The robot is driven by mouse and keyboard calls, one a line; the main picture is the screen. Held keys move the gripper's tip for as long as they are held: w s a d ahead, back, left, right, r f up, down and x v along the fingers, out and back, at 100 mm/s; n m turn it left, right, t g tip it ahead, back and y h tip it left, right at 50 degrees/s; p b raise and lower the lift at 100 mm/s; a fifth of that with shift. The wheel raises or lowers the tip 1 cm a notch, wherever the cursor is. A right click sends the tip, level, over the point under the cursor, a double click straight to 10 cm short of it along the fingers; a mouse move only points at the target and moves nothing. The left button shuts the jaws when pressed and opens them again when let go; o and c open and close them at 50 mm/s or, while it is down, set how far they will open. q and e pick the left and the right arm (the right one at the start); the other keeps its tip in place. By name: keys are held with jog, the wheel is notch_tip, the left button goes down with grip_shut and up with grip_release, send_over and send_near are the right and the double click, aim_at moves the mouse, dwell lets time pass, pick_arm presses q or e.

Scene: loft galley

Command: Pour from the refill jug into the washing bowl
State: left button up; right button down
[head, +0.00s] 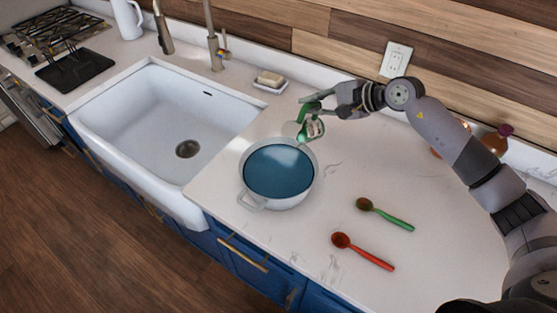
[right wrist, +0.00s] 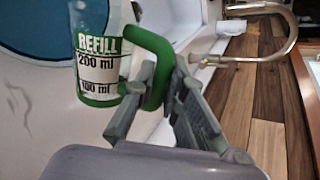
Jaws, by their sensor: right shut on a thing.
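The white washing bowl (head: 256,200) stands on the counter with a blue inside; I cannot tell whether that is liquid. No stream from the jug can be made out. My left gripper is out of view.
A white sink (head: 150,110) lies left of the bowl, with a tap (head: 215,50) and soap dish (head: 270,82) behind. A green spoon (head: 385,214) and a red spoon (head: 362,251) lie on the counter. Bottles (head: 497,139) stand behind my right arm.

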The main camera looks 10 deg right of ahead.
aim_at(300, 117)
jog(key=shift+s+a+r+n+h+p, duration=0.15)
jog(key=shift+s+a+n+h+p, duration=0.2)
jog(key=shift+p, duration=0.6)
jog(key=shift+a+f, duration=0.2)
jog(key=shift+s+a+f+n+t+h, duration=0.1)
jog(key=shift+s+a+n+t+h, duration=0.15)
jog(key=shift+s+a, duration=0.25)
jog(key=shift+s+a+f+n+t+h, duration=0.1)
jog(key=shift+s+a+n+t+h, duration=0.15)
jog(key=shift+a, duration=0.4)
jog(key=shift+s+a+r, duration=0.2)
jog(key=shift+a+r, duration=0.05)
jog(key=shift+a, duration=0.1)
jog(key=shift+a+n, duration=0.1)
jog(key=shift+n, duration=0.15)
